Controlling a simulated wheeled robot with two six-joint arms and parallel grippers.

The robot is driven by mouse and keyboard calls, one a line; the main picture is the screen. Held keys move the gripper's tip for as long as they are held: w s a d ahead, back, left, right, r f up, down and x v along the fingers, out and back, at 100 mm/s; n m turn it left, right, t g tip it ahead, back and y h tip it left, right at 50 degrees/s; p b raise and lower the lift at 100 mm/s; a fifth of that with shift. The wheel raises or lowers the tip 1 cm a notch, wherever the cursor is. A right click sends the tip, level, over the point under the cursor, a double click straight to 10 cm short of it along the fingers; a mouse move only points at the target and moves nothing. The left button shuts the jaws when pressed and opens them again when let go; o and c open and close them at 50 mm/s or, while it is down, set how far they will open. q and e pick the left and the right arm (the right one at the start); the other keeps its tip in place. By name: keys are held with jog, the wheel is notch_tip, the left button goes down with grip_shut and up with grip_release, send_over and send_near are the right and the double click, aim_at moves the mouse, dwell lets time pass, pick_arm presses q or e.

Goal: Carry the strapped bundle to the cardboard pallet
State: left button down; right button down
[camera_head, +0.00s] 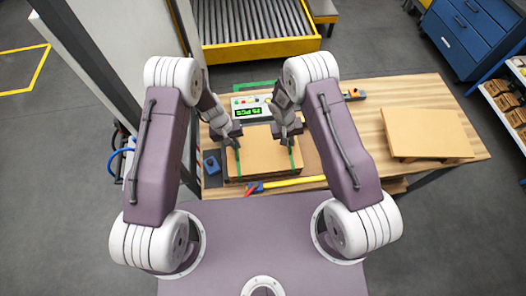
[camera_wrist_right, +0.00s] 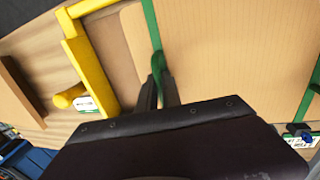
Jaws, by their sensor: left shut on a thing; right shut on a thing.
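The strapped bundle (camera_head: 262,158) is a flat tan stack with two green straps, lying in front of the counter display on the wooden table. My left gripper (camera_head: 235,144) is shut on the left green strap at the bundle's left side. My right gripper (camera_head: 290,146) is shut on the right green strap; in the right wrist view its fingers (camera_wrist_right: 162,92) pinch that strap (camera_wrist_right: 157,50) over the cardboard. The cardboard pallet (camera_head: 428,133) is a bare tan slab on the right of the table.
A display box (camera_head: 249,110) stands behind the bundle. A small blue block (camera_head: 211,164) is at the left. The table (camera_head: 366,128) between bundle and pallet is mostly clear. A roller conveyor (camera_head: 255,25) stands behind.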

pick_arm(q)
jog(key=shift+r, duration=0.1)
pick_arm(e)
jog(key=shift+r, duration=0.1)
dwell(0.6)
